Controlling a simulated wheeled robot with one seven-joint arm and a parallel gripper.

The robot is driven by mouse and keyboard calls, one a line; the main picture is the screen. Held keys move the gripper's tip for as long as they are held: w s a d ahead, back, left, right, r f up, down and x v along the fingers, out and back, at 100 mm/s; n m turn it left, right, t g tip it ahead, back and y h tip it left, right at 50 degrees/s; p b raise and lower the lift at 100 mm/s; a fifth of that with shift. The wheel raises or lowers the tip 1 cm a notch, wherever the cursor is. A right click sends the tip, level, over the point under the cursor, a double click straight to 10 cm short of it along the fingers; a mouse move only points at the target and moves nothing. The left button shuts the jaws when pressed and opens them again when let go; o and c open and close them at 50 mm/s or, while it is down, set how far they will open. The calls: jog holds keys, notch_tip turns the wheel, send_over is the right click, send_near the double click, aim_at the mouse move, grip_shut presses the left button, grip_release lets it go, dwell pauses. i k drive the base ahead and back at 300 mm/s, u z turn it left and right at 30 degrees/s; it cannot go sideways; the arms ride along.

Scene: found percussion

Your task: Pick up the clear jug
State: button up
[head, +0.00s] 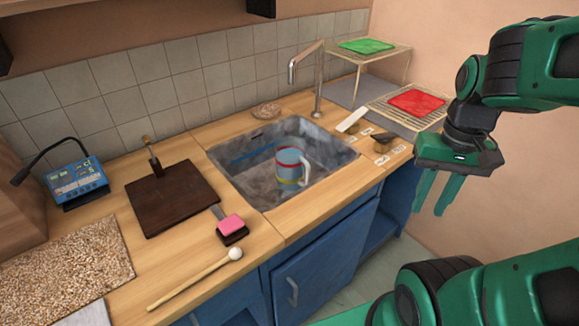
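A jug (289,166) stands in the sink (240,190), towards its right side. Its body looks grey and see-through, with a red band near the top, a yellow band near the bottom and a pale handle on its right. It looks upright, and no other jug is in view. My gripper (435,200) hangs in the air to the right of the sink, well apart from the jug. Its two green fingers point down, spread apart, with nothing between them.
A tap (318,75) rises behind the sink. Right of the sink are small blocks (383,141), a rack with a red tray (416,101) and a green tray (366,46). A dark board (172,198), pink block (231,224) and mallet (195,280) lie left.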

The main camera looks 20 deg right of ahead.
aim_at(291, 162)
jog(key=u, duration=1.25)
jog(key=k, duration=0.85)
jog(key=z, duration=0.65)
jog(key=i, duration=1.05)
